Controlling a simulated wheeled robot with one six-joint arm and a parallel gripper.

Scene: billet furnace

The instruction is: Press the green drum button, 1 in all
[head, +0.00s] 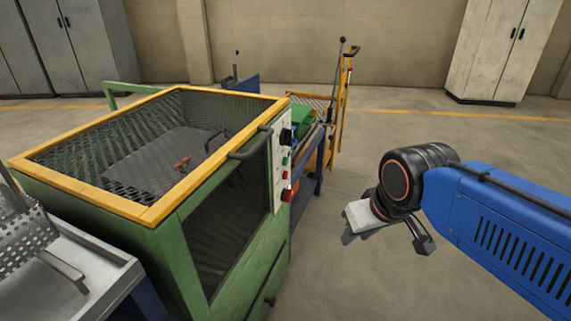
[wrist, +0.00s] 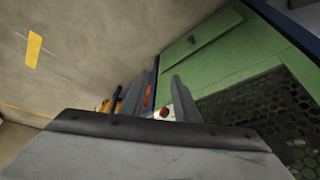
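The green drum button (head: 285,161) is a small green dot on the white control panel (head: 278,178) at the right end of the green machine (head: 185,250). A black knob (head: 286,136) is above it, and red buttons (head: 288,194) are below it. My gripper (head: 387,241) hangs to the right of the panel, clearly apart from it. In the wrist view its two fingers (wrist: 158,98) stand apart with nothing held between them. A red button (wrist: 163,113) on white shows beyond the fingers there. I cannot make out the green button in the wrist view.
The machine has a yellow-framed mesh lid (head: 160,205) and a dark bar handle (head: 250,146) beside the panel. A yellow stand (head: 340,105) with levers is behind. A metal table (head: 85,270) is at the left. The floor around my gripper is clear.

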